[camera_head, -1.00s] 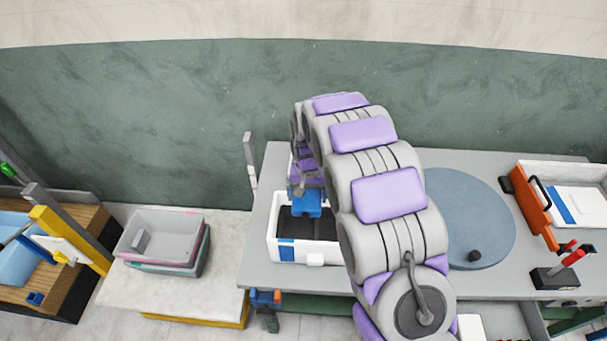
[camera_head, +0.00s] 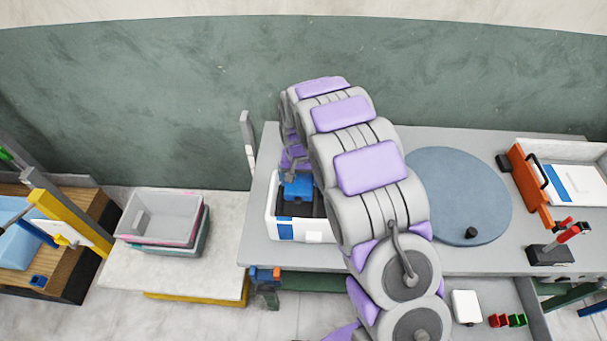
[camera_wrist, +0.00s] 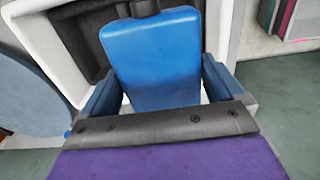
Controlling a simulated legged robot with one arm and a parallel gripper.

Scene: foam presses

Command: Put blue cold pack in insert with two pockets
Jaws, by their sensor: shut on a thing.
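The blue cold pack (camera_wrist: 153,58) is held between the two fingers of my gripper (camera_wrist: 158,85) in the wrist view. My gripper is shut on it. In the head view the blue pack (camera_head: 298,186) shows over the white box (camera_head: 285,229), with my arm hiding part of it. A dark insert (camera_wrist: 85,38) lines the white box and shows behind and left of the pack in the wrist view. The pack covers much of the insert, so I cannot tell its pockets apart or whether the pack touches it.
A blue-grey round turntable (camera_head: 458,195) lies right of the box on the grey table. An orange clamp-like piece (camera_head: 531,190) and a red-handled tool (camera_head: 550,252) stand farther right. Stacked grey bins (camera_head: 162,216) sit on a low platform at left.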

